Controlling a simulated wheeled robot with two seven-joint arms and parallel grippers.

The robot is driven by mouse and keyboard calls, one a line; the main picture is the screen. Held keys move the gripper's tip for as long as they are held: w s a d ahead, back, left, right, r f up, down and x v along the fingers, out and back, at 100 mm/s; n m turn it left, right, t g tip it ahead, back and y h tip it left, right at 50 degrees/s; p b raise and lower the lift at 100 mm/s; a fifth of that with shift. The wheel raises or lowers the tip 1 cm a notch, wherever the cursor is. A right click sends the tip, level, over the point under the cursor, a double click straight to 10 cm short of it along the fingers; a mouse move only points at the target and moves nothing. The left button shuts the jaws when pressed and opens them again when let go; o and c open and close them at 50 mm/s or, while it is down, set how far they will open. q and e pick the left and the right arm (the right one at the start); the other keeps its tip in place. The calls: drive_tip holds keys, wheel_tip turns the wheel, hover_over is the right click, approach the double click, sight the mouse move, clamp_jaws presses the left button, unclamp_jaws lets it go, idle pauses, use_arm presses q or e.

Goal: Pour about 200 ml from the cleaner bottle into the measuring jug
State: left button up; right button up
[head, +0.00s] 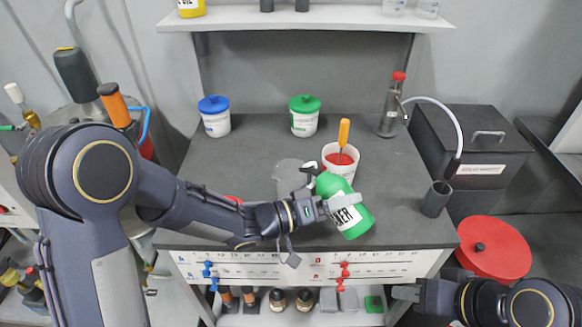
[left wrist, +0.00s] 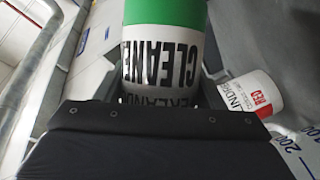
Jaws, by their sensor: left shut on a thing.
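The green cleaner bottle (head: 352,217) is tilted, its base to the lower right and its neck up and left, close to the measuring jug. My left gripper (head: 326,208) is shut on the bottle around its white label; in the left wrist view the bottle (left wrist: 165,55) fills the middle, its lettering upside down. The grey, see-through measuring jug (head: 288,178) stands on the bench just left of the bottle's neck, partly hidden by my left arm. I cannot see liquid or its level. My right gripper (head: 404,292) is at the lower right, away from both; its jaws are unclear.
A white tub with red contents (head: 342,160) and an orange-handled tool stands behind the bottle. It shows in the left wrist view (left wrist: 254,93). Blue-lidded (head: 215,117) and green-lidded (head: 305,116) tubs stand at the back. A dark cup (head: 436,199) is at the right edge.

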sight(350, 189)
use_arm(q)
drive_tip(key=shift+r+n+h+p, duration=0.35)
drive_tip(key=shift+r+n, duration=0.25)
drive_tip(key=shift+r, duration=0.2)
drive_tip(key=shift+r+n+h+p, duration=0.35)
drive_tip(key=shift+r+n, duration=0.45)
drive_tip(key=shift+n, duration=0.1)
idle(5.2)
